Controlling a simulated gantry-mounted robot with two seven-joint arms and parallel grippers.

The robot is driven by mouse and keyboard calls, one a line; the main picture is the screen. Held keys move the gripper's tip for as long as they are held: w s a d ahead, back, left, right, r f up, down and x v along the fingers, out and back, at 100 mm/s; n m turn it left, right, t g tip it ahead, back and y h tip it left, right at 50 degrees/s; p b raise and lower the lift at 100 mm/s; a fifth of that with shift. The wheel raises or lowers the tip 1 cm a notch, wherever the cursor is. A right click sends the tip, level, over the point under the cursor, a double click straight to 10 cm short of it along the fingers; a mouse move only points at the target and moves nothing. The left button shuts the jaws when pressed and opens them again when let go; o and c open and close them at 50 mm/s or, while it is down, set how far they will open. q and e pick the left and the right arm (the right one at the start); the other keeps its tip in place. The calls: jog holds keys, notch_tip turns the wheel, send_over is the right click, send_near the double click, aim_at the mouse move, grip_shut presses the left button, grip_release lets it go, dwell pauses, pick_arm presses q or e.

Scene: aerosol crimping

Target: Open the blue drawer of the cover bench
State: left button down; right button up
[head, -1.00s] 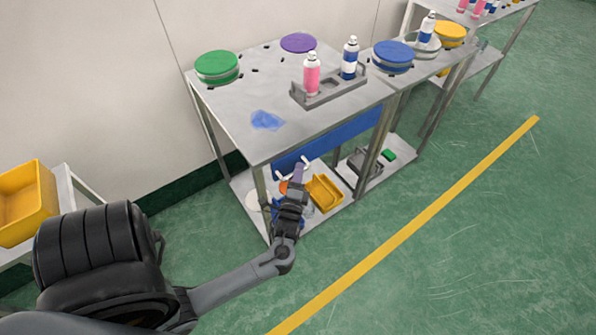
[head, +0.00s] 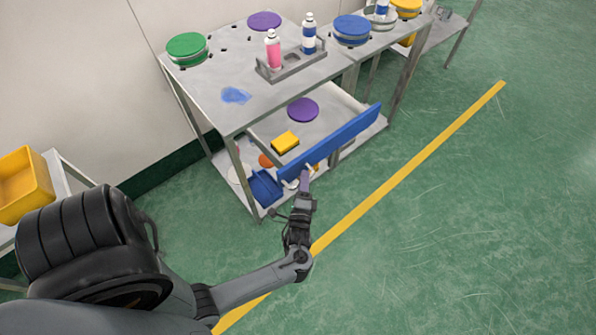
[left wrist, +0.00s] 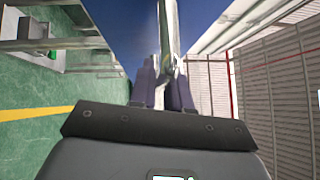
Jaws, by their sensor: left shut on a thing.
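The cover bench (head: 205,97) is a grey metal table against the wall in the head view. Its blue drawer (head: 333,142) stands pulled out from under the top. Inside it lie a purple disc (head: 303,110) and a yellow block (head: 285,142). My left gripper (head: 305,176) is at the near end of the blue front, shut on the drawer's handle. In the left wrist view, the fingers (left wrist: 163,88) close on a light metal bar (left wrist: 169,40), with the blue front (left wrist: 130,30) behind it. My right gripper is not in view.
Green, purple and blue round lids and a grey holder (head: 290,66) with pink and blue bottles stand on the top. Bins sit on the lower shelf. A yellow bin (head: 24,187) is at left. The green floor in front is clear.

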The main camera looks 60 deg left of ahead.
pick_arm(q)
jog(key=shift+w+d, duration=0.1)
jog(key=shift+d, duration=0.75)
jog(key=c, duration=1.2)
grip_release()
jog(key=shift+d, duration=0.1)
